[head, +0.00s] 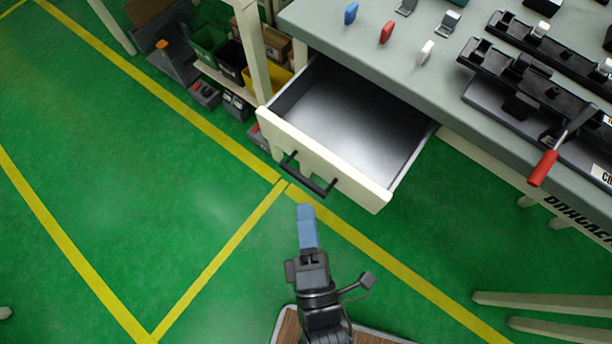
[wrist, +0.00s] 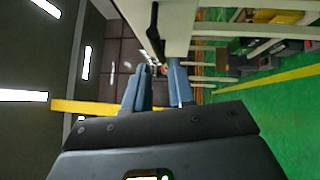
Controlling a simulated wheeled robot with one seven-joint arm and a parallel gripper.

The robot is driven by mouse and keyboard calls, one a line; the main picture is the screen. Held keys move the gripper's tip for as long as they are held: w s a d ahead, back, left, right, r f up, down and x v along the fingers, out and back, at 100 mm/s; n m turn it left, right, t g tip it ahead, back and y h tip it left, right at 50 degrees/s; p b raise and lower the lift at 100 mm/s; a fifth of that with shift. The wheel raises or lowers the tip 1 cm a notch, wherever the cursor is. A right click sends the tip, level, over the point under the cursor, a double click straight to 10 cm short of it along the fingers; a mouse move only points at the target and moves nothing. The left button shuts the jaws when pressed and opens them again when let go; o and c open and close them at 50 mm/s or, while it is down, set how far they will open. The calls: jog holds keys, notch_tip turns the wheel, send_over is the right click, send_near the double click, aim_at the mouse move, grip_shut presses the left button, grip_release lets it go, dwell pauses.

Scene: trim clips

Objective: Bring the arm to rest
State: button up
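My gripper (head: 306,212) hangs over the green floor, in front of the pulled-out drawer (head: 377,193) and apart from its black handle. In the wrist view its two blue fingers (wrist: 160,70) stand apart with nothing visible between them, so it is open and empty. My arm reaches up from the bottom of the head view.
The open drawer looks empty and juts out from the workbench (head: 370,45). Blue (head: 351,13), red (head: 387,32) and white (head: 426,52) clips lie on top, near black fixtures (head: 535,85) and a red-handled tool (head: 543,168). Floor to the left is clear.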

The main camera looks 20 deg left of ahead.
dwell(0.3)
jog(key=s+d+r+m+g+h, duration=0.1)
jog(key=s+d+r+m, duration=0.3)
jog(key=d+m, duration=0.4)
jog(key=s+d+r+m+g+h, duration=0.1)
jog(key=s+d+r+m+h, duration=0.3)
jog(key=d+m, duration=0.4)
jog(key=s+d+r+m+g+h, duration=0.1)
jog(key=s+d+r+m+h, duration=0.2)
jog(key=s+d+r+m, duration=0.3)
jog(key=d+r+m, duration=0.2)
jog(key=d, duration=0.2)
jog(key=shift+s+m, duration=0.25)
jog(key=shift+m, duration=0.05)
